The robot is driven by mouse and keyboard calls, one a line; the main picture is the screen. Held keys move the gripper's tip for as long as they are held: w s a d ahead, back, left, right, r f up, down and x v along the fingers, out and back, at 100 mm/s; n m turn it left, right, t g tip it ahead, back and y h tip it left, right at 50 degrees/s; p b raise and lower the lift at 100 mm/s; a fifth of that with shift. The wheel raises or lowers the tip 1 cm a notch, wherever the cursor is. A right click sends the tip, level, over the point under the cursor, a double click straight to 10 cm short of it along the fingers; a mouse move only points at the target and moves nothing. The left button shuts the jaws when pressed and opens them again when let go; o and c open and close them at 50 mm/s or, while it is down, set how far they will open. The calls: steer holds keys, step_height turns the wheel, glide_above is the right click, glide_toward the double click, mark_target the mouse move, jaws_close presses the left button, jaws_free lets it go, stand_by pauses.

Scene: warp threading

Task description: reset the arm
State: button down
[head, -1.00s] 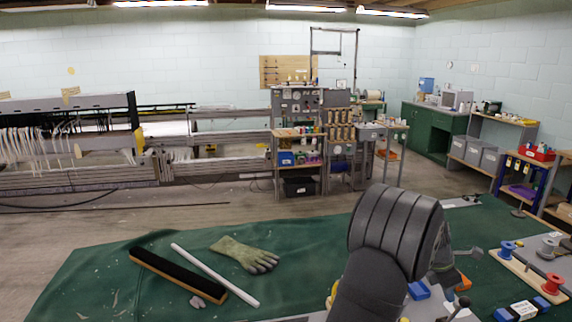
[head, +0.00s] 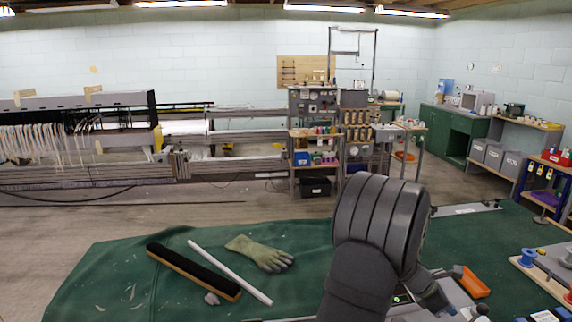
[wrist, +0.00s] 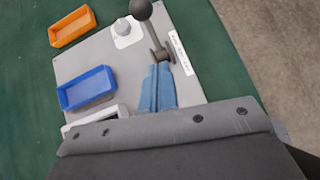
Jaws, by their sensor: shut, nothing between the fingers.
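My gripper (wrist: 160,70) shows in the wrist view as two blue-grey fingers side by side, shut with nothing between them. They point up the picture over a grey board (wrist: 92,58). A dark rod with a black ball (wrist: 141,9) lies just beyond the fingertips; I cannot tell whether they touch it. In the head view my own dark arm link stands in front and hides most of the gripper.
An orange bin (wrist: 72,26) and a blue bin (wrist: 86,88) lie left of the fingers. The green-covered table (head: 115,270) also bears a glove (head: 260,253), a white rod (head: 230,272), a black brush-like bar (head: 193,271) and, at right, a blue spool (head: 528,257).

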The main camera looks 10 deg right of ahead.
steer(key=shift+a+f+h, duration=1.2)
steer(key=shift+a+h, duration=0.2)
steer(key=shift+h, duration=0.2)
